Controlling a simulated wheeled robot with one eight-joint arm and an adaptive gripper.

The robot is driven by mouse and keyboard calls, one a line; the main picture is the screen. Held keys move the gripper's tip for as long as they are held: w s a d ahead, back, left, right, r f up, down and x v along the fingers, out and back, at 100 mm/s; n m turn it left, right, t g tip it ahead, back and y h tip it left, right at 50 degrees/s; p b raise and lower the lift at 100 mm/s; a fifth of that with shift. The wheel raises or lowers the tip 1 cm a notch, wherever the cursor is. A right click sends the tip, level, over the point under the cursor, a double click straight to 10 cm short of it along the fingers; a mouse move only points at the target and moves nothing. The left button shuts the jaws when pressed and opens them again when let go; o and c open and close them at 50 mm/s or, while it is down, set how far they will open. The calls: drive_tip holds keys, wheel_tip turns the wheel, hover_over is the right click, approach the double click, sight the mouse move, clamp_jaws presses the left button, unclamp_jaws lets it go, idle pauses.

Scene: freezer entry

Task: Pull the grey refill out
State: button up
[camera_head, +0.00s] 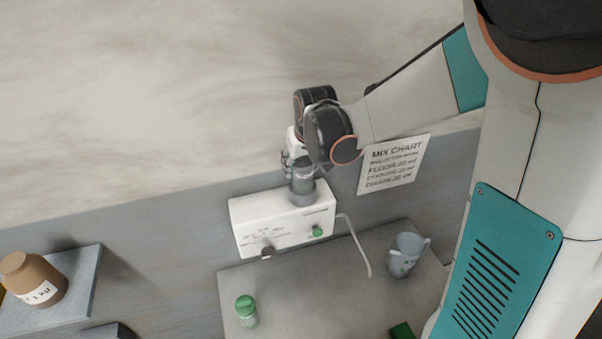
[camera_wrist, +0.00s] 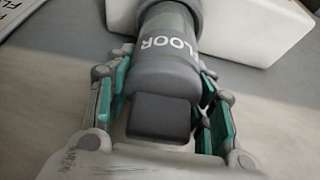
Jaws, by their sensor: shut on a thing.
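The grey refill (camera_wrist: 165,65) is a grey bottle with the word FLOOR on it. In the head view the refill (camera_head: 303,184) stands neck-down on top of a white dispenser box (camera_head: 283,222) fixed to the wall. My gripper (camera_wrist: 165,105) is shut on the refill, with teal-padded fingers on both sides of its body. In the head view my gripper (camera_head: 299,165) comes at it from above and partly hides it. The lower end of the refill meets a grey collar at the box; I cannot tell how deep it sits.
A mix chart (camera_head: 393,163) hangs on the wall to the right. Below, a grey shelf (camera_head: 345,300) carries a green-capped bottle (camera_head: 246,311) and a grey-blue jug (camera_head: 405,254). A thin tube (camera_head: 357,243) runs from the box. A brown jar (camera_head: 34,279) stands far left.

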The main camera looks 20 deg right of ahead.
drive_tip(key=shift+r+p, duration=0.4)
drive_tip(key=shift+r, duration=0.4)
idle(0.7)
drive_tip(key=shift+r+p, duration=1.6)
drive_tip(key=shift+r, duration=1.15)
drive_tip(key=shift+f, duration=0.1)
